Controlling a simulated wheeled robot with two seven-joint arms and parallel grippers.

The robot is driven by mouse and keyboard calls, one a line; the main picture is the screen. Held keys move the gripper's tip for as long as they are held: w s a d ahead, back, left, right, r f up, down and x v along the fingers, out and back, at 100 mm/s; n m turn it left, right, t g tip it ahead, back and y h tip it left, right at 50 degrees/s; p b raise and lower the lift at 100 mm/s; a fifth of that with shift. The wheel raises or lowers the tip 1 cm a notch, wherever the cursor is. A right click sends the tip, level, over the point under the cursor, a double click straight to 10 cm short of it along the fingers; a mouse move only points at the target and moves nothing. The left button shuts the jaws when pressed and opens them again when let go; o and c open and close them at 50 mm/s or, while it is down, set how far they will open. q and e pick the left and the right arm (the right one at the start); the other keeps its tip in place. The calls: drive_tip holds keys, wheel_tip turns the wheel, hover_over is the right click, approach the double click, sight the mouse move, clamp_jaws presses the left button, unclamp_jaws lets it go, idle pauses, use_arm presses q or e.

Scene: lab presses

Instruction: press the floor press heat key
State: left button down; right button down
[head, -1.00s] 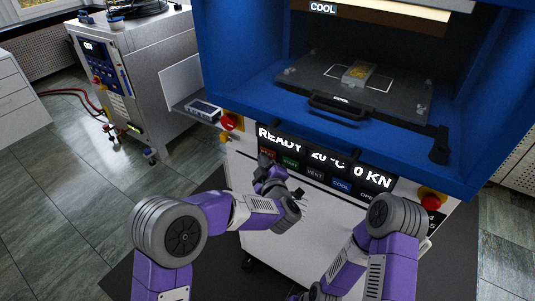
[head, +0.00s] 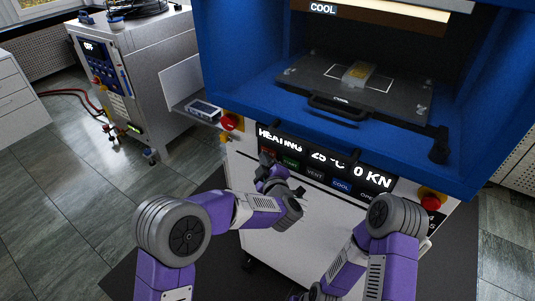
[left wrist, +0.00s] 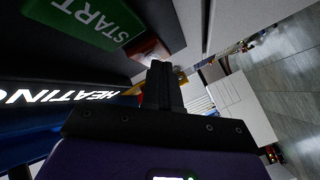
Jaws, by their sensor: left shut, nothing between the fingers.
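The floor press (head: 300,215) has a blue upper housing and a white front with a black key panel. Its display (head: 317,152) reads HEATING, 25 °C, 0 KN. In the left wrist view the reddish heat key (left wrist: 147,47) shows beside the green START key (left wrist: 88,22). My left gripper's shut, empty fingers (left wrist: 160,70) are at the heat key; I cannot tell whether they touch it. My right gripper is not visible.
Right of heat are the START (head: 290,162), VENT (head: 315,173) and COOL (head: 341,184) keys. A red stop button (head: 431,200) is at the right. The lower platen (head: 310,75) holds a small block. A smaller machine (head: 130,75) stands at the left.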

use_arm(q)
drive_tip(key=shift+s+a, duration=0.1)
idle(0.3)
drive_tip(key=shift+s+a+b, duration=0.3)
drive_tip(key=shift+s+a, duration=0.05)
drive_tip(key=shift+s, duration=0.2)
drive_tip(key=s+a, duration=0.1)
drive_tip(key=s, duration=0.1)
drive_tip(key=s+a+b, duration=0.1)
drive_tip(key=s+a, duration=0.1)
drive_tip(key=shift+b, duration=0.3)
idle(0.7)
